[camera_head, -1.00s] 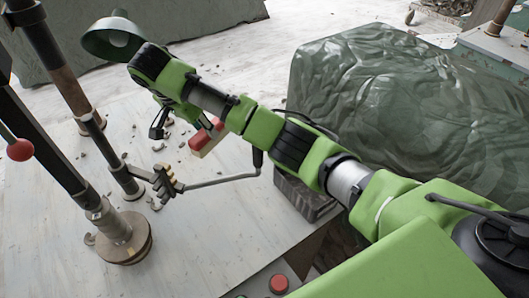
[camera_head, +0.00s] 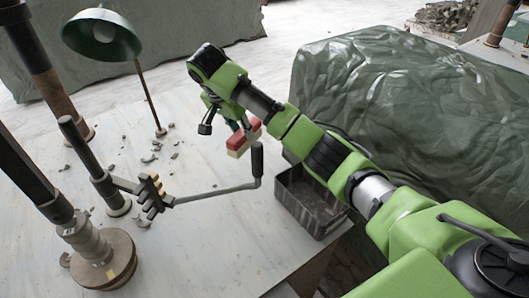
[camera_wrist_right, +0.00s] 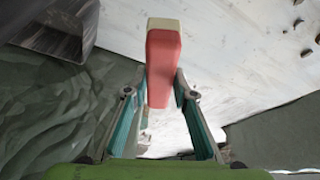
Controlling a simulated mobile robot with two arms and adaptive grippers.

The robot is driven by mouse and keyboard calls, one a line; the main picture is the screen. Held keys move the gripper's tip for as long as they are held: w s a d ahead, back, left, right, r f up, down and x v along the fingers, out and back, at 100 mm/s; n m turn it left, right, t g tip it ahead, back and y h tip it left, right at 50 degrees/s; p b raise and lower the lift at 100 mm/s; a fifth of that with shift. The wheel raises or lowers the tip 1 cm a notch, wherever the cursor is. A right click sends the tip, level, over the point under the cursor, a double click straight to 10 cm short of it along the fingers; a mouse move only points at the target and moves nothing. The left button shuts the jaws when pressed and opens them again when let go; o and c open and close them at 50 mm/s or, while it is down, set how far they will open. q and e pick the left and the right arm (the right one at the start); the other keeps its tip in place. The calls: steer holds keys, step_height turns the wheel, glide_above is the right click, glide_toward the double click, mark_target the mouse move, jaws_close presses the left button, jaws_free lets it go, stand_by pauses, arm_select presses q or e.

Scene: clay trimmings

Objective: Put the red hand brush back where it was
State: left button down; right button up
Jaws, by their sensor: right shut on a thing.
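The red hand brush (camera_head: 246,136), a red block with a cream part, is between the fingers of my right gripper (camera_head: 225,126), just behind the upright black grip of the crank lever. In the right wrist view, the brush (camera_wrist_right: 163,62) points away from my right gripper (camera_wrist_right: 157,92), its cream end farthest out, and the fingers are closed on its sides. The pale table (camera_head: 215,235) is below; I cannot tell how high the brush is above it. My left gripper is not in view.
A crank lever (camera_head: 218,191) reaches across the table, left of a dark metal tray (camera_head: 300,213). A green lamp (camera_head: 102,35) and dark posts on round bases stand left. Clay crumbs (camera_head: 150,158) lie near them. A plastic-covered mound (camera_head: 400,110) is at right.

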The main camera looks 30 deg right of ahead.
steer(key=d+p, duration=0.2)
steer(key=d, duration=0.6)
steer(key=f, duration=0.7)
steer(key=w+f+p, duration=0.1)
steer(key=f, duration=0.2)
steer(key=shift+a+f, duration=0.35)
steer(key=shift+f, duration=0.05)
steer(key=shift+d+f, duration=0.15)
steer(key=shift+f, duration=0.15)
steer(key=o, duration=0.7)
steer(key=shift+f, duration=0.15)
steer(key=shift+o, duration=1.4)
